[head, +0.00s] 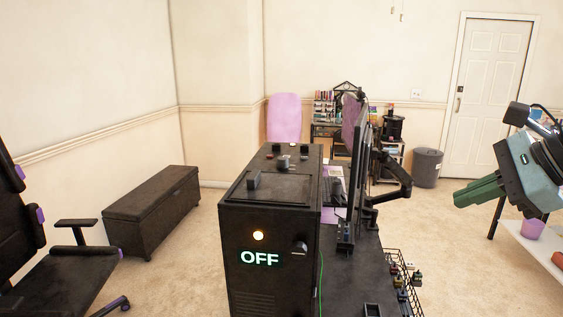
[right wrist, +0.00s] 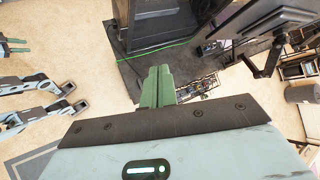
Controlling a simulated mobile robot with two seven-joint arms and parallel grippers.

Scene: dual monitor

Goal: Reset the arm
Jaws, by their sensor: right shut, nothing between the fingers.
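My right gripper (head: 462,197) is raised at the right side of the head view, its green fingers pointing left. In the right wrist view, the fingers (right wrist: 158,78) lie together with nothing between them. The gripper is apart from the desk. A pair of green fingers, seemingly my left gripper (right wrist: 16,46), shows small at the left edge of the right wrist view; whether it is open or shut is unclear. The left gripper does not show in the head view.
A wire basket (head: 402,285) hangs at the desk's right. A white shelf (head: 540,250) is below my right gripper. Carpet between is clear.

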